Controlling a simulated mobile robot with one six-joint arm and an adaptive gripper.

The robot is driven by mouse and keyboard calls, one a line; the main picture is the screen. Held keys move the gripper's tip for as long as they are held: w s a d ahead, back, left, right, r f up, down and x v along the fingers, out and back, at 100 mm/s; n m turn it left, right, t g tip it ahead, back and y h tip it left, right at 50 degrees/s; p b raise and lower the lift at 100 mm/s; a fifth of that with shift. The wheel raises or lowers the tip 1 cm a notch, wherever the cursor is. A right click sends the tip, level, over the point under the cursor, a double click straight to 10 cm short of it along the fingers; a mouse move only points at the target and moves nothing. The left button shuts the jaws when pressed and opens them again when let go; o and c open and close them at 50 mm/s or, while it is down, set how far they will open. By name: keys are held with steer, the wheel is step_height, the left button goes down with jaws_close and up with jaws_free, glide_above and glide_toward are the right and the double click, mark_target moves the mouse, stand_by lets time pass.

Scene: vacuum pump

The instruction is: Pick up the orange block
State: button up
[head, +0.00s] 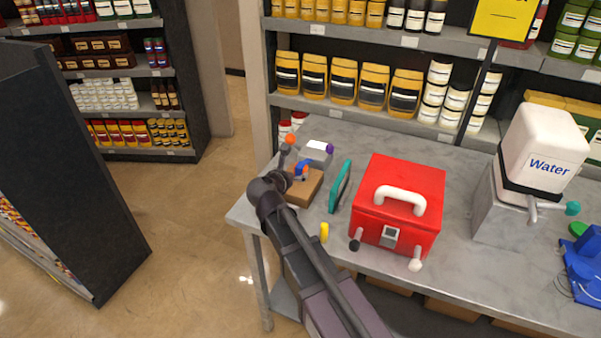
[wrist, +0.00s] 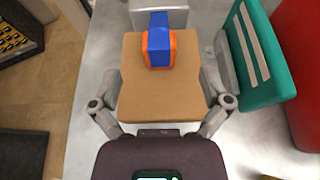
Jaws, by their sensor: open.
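An orange-brown block (head: 306,188) sits at the left end of the grey table. In the wrist view the block (wrist: 162,95) fills the space between the fingers of my gripper (wrist: 161,88). One finger is on each side, close to the block's edges; I cannot tell whether they touch it. A small blue part with an orange rim (wrist: 158,40) lies on or over the block's far half. In the head view my gripper (head: 283,176) is at the block's left side, and my arm hides part of the block's near side.
A teal panel (head: 340,187) and a red case (head: 398,205) stand to the right. A Water container (head: 545,150) is farther right. Shelves of jars (head: 345,80) line the back.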

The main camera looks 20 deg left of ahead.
mark_target(299, 168)
steer(key=shift+b+x, duration=1.05)
steer(key=shift+x, duration=1.6)
steer(key=c, duration=1.3)
